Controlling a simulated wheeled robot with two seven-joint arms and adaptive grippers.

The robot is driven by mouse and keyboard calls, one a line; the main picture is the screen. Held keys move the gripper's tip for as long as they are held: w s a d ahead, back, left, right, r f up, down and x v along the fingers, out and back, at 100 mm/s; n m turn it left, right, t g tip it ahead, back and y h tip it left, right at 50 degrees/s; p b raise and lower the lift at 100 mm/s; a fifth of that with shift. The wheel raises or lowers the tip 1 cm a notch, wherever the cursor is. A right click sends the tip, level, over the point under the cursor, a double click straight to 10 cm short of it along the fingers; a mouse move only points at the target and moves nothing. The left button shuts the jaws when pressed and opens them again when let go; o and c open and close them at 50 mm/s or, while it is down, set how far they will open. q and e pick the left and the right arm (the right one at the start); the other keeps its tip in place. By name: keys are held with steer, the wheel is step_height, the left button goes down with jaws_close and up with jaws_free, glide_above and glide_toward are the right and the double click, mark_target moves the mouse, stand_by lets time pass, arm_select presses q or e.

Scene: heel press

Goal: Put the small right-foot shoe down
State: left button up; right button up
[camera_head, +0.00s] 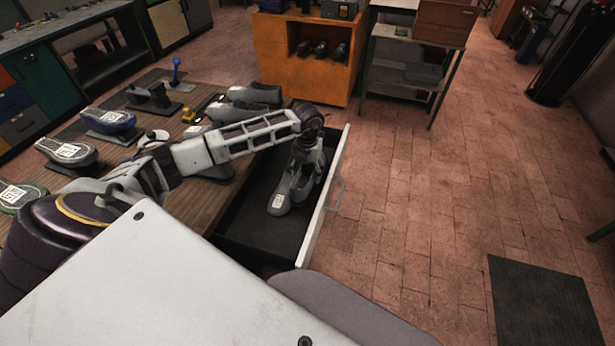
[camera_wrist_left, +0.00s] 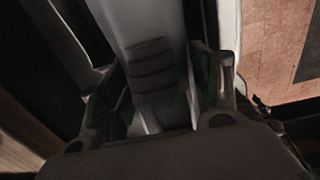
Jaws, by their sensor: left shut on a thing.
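My left arm reaches across the bench and down into the open drawer (camera_head: 258,238). My left gripper (camera_head: 303,160) is over the right part of the drawer. It is shut on a grey shoe (camera_wrist_left: 158,60), which lies between the two fingers in the left wrist view. In the head view a grey shoe (camera_head: 280,202) with a small white label shows just below the gripper, toe toward me. The gripper and wrist partly hide it, and I cannot tell whether its sole touches the drawer floor. My right gripper is not in view.
The wooden bench (camera_head: 190,205) carries shoes on dark stands, among them a blue one (camera_head: 108,120) and a grey one (camera_head: 68,152). The drawer's white front (camera_head: 325,200) stands out at the right. An orange cabinet (camera_head: 275,65) is behind.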

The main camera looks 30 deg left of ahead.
mark_target(308, 177)
arm_select(q)
steer(key=shift+f, duration=1.35)
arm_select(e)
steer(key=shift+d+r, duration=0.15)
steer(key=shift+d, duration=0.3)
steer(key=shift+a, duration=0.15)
arm_select(q)
steer(key=shift+f, duration=0.35)
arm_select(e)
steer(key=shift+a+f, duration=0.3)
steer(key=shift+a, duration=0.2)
